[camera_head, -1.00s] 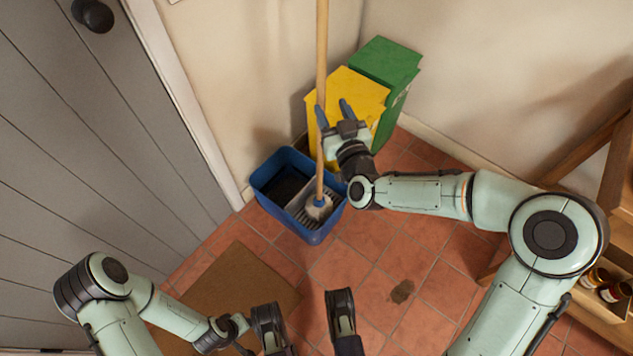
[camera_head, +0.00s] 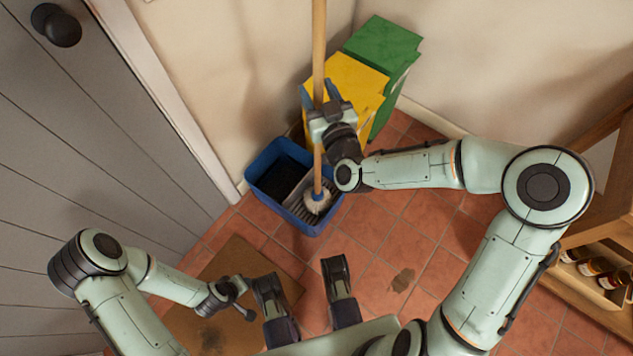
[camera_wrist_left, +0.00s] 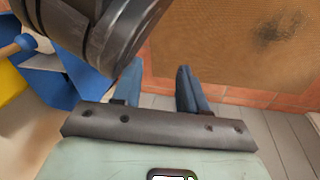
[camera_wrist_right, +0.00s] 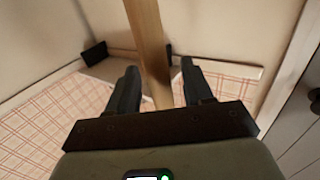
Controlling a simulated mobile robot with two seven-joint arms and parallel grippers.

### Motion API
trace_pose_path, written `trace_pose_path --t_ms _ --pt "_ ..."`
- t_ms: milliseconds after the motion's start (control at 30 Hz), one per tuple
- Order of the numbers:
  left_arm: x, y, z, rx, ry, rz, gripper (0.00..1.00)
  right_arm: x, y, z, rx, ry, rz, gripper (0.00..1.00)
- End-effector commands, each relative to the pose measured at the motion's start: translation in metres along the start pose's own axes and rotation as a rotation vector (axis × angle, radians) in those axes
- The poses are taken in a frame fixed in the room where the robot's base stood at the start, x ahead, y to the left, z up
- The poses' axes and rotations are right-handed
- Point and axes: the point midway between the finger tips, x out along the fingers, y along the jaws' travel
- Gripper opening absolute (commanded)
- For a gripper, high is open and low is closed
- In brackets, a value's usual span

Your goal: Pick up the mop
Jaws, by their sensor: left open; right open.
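The mop has a long wooden handle (camera_head: 319,45) and a pale head (camera_head: 317,201). It stands with its head in the grey wringer part of a blue bucket (camera_head: 310,228). My right gripper (camera_head: 320,92) is open at the handle, with one finger on each side of it. In the right wrist view the handle (camera_wrist_right: 148,45) passes between the open fingers (camera_wrist_right: 159,66). Whether a finger touches it I cannot tell. My left gripper (camera_head: 241,298) is low at the left, over the brown mat. In the left wrist view its fingers (camera_wrist_left: 160,72) are apart and empty.
A yellow bin (camera_head: 350,82) and a green bin (camera_head: 385,50) stand in the corner close behind the right gripper. A grey door (camera_head: 100,130) is at the left. A brown mat (camera_head: 240,262) lies on the tiles. Wooden shelves (camera_head: 600,290) with jars are at the right.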

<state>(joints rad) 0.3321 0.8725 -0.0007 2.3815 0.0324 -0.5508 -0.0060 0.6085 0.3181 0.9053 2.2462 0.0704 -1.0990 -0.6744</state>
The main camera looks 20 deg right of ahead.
Motion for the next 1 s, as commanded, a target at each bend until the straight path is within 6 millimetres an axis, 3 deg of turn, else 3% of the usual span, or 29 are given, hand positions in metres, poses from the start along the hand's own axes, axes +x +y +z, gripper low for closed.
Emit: trace_pose_path --t_ms 100,267,733,867,1000 --pt "0.0 0.0 0.0 0.0 0.0 0.0 0.43 0.0 0.0 0.0 0.0 0.0 0.0 0.51" --pt "0.0 0.0 0.0 -0.001 0.0 -0.001 0.43 0.0 0.0 0.0 0.0 0.0 0.0 0.0" --pt "-0.004 0.003 -0.004 0.002 0.013 0.005 0.43 0.001 0.0 -0.01 -0.002 0.007 0.0 0.0" --pt "-0.011 0.01 -0.013 0.01 0.042 0.017 0.43 0.001 0.0 -0.026 -0.003 0.01 0.0 0.0" --pt "-0.026 0.023 -0.024 0.022 0.082 0.04 0.43 0.0 -0.001 -0.055 -0.005 0.013 0.0 0.0"
